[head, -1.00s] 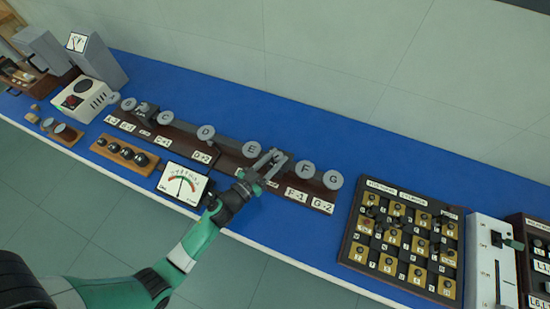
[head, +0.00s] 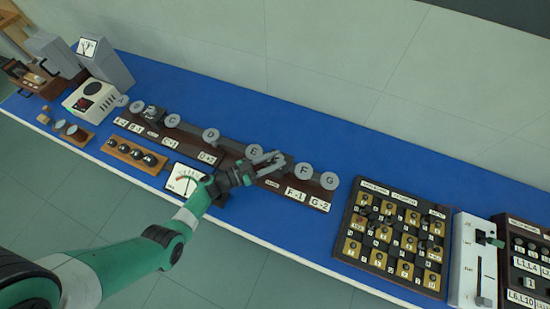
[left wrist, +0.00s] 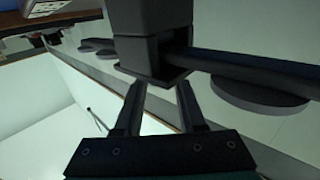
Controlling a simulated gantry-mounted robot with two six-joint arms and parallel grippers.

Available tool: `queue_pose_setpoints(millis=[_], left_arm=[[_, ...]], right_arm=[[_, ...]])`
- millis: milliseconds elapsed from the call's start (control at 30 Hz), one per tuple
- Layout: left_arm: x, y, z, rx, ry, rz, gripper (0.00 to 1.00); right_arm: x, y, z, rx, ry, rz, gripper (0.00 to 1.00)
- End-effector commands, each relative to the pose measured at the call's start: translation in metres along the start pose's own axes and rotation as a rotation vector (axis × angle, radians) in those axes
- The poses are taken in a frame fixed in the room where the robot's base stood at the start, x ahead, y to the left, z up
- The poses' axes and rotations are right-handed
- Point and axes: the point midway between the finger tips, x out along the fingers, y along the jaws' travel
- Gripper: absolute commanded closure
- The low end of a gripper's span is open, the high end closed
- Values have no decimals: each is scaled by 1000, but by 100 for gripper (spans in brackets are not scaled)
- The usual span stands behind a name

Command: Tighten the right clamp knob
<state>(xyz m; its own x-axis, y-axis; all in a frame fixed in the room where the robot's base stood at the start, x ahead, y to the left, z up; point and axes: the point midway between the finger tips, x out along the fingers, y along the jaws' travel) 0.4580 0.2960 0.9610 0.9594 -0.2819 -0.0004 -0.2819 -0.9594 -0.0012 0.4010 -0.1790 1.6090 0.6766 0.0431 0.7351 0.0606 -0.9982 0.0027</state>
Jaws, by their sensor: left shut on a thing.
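The right clamp (head: 287,166) is a dark block on the long rail between the round grey discs E and F. It also shows as a black block around a bar at the top of the left wrist view (left wrist: 150,20). My left gripper (head: 277,158) is at its near side, with its fingers reaching to the block. In the left wrist view its two fingers (left wrist: 158,92) point at the block's underside. The gripper is shut on the clamp knob, which is mostly hidden between the fingers and the block. My right gripper is not in view.
A dial meter (head: 185,180) stands left of my left wrist. Disc F (head: 304,171) and disc E (head: 254,152) flank the clamp closely. A resistance box (head: 395,238) with several brass plates is to the right. Blue bench top is clear behind the rail.

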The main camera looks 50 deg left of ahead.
Motion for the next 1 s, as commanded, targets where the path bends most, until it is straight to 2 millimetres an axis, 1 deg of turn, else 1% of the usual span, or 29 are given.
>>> queue_pose_setpoints(millis=[233, 267, 400, 433, 667, 767, 867, 933, 1000], left_arm=[[0, 0, 0, -2, 0, 0, 100], [0, 0, 0, -2, 0, 0, 57], [0, 0, 0, -2, 0, 0, 32], [0, 0, 0, -2, 0, 0, 31], [0, 0, 0, -2, 0, 0, 31], [0, 0, -6, -1, 1, 0, 31], [0, 0, -22, -1, 2, -1, 31], [0, 0, -38, 1, 1, 0, 31], [-8, 9, -54, -2, 0, 0, 31]], right_arm=[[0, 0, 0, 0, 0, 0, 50], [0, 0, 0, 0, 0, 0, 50], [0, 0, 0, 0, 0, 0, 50], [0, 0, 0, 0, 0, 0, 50], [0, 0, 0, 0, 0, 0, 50], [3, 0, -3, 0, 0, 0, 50], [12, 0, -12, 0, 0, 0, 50], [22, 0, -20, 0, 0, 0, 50], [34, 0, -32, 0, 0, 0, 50]])
